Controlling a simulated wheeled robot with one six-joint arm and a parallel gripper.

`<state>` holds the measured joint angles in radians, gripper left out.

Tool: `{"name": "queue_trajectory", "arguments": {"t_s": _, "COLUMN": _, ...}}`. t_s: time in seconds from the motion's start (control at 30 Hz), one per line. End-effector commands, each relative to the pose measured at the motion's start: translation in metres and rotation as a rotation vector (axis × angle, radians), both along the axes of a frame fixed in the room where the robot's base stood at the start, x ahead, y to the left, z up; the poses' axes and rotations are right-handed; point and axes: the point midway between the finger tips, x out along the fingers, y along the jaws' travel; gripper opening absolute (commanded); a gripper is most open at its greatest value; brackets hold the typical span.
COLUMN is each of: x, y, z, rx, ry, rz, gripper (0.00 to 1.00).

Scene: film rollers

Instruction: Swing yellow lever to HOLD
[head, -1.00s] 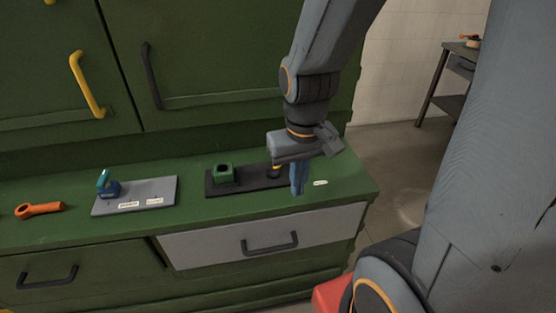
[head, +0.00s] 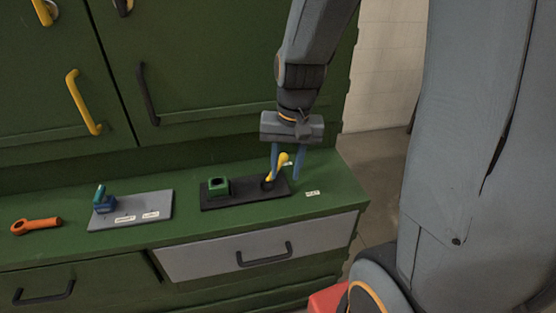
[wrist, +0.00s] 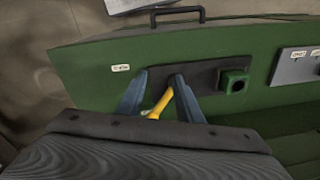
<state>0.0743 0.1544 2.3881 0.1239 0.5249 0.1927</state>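The yellow lever (head: 279,165) rises at a tilt from the right end of a black base plate (head: 228,202) on the green counter. A green block with a dark hole (head: 218,187) sits at the plate's left end. My gripper (head: 284,176) points down at the lever with its fingers apart. In the wrist view the lever (wrist: 160,104) shows between the two blue fingers (wrist: 158,92), close to the right one; whether it touches that finger I cannot tell. A small white label (head: 312,193) lies on the counter right of the plate; its text is too small to read.
A grey plate (head: 130,210) with a blue-teal switch (head: 104,200) and two labels lies further left. An orange wrench-like part (head: 36,225) lies at the far left. Cabinet doors with handles (head: 84,102) stand behind; a grey drawer (head: 205,256) is below the counter.

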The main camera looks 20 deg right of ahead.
Motion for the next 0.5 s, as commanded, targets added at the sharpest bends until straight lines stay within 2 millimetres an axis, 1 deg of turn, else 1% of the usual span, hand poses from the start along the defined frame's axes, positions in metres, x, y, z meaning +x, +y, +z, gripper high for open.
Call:
{"name": "queue_trajectory", "arguments": {"t_s": 0.03, "x": 0.02, "y": -0.008, "z": 0.012, "rx": 0.026, "ry": -0.004, "rz": -0.11, "gripper": 0.33}}
{"name": "queue_trajectory", "arguments": {"t_s": 0.1, "x": 0.044, "y": -0.017, "z": 0.019, "rx": 0.059, "ry": -0.007, "rz": -0.245, "gripper": 0.33}}
{"name": "queue_trajectory", "arguments": {"t_s": 0.2, "x": 0.068, "y": -0.027, "z": 0.026, "rx": 0.098, "ry": -0.012, "rz": -0.386, "gripper": 0.33}}
{"name": "queue_trajectory", "arguments": {"t_s": 0.33, "x": 0.081, "y": -0.032, "z": 0.026, "rx": 0.119, "ry": -0.012, "rz": -0.459, "gripper": 0.33}}
{"name": "queue_trajectory", "arguments": {"t_s": 0.43, "x": 0.082, "y": -0.03, "z": 0.017, "rx": 0.12, "ry": -0.01, "rz": -0.462, "gripper": 0.33}}
{"name": "queue_trajectory", "arguments": {"t_s": 0.5, "x": 0.083, "y": -0.029, "z": 0.007, "rx": 0.12, "ry": -0.009, "rz": -0.462, "gripper": 0.33}}
